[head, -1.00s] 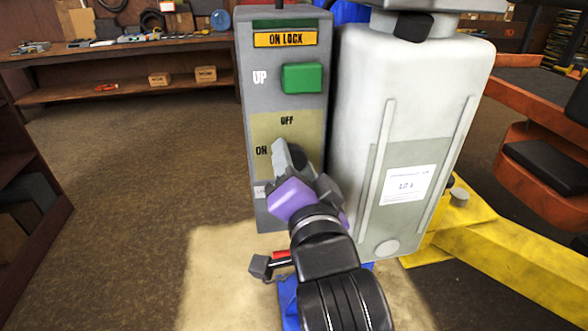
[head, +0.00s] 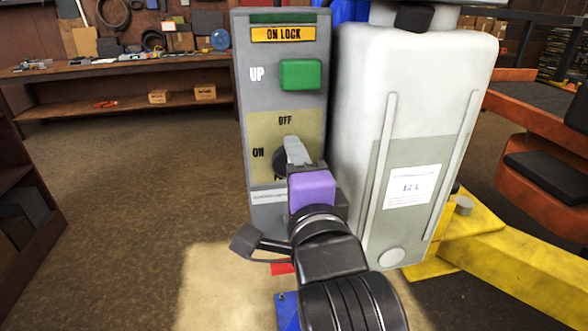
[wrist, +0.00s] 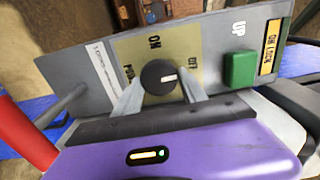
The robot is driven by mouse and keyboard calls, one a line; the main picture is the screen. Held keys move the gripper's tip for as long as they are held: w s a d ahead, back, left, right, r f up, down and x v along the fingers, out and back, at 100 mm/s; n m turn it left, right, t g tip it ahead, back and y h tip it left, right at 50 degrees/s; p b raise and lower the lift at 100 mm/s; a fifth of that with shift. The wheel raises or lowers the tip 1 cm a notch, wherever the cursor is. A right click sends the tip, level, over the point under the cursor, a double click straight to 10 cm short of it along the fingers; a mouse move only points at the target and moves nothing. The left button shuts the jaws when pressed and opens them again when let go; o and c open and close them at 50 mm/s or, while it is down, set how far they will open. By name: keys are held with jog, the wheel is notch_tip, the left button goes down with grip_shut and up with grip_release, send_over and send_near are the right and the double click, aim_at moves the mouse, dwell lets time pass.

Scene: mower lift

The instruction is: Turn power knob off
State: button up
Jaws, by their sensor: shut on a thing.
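The power knob (head: 280,164) is round and black, on the beige plate of the grey control box (head: 260,215). OFF is printed above it and ON to its left. In the wrist view the knob (wrist: 153,84) has a white mark pointing right, toward the OFF side. My gripper (head: 295,152), with a purple body, reaches it from the front, below and right. Its two grey fingers show on either side of the knob in the wrist view (wrist: 161,83), shut on it. In the head view the fingers and wrist hide part of the knob and a lower label.
A green UP button (head: 301,74) sits above the knob, below the ON LOCK label (head: 284,34). A white tank (head: 410,130) stands close at the right, by a yellow lift beam (head: 500,250). Open floor (head: 130,165) lies at the left, with a workbench (head: 130,70) behind.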

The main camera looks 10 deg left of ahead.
jog(key=shift+f, duration=0.1)
dwell(0.5)
jog(key=o, duration=1.3)
jog(key=shift+o, duration=0.2)
jog(key=v, duration=0.7)
jog(key=shift+s+b, duration=0.4)
jog(key=shift+b, duration=0.05)
jog(key=shift+d, duration=0.15)
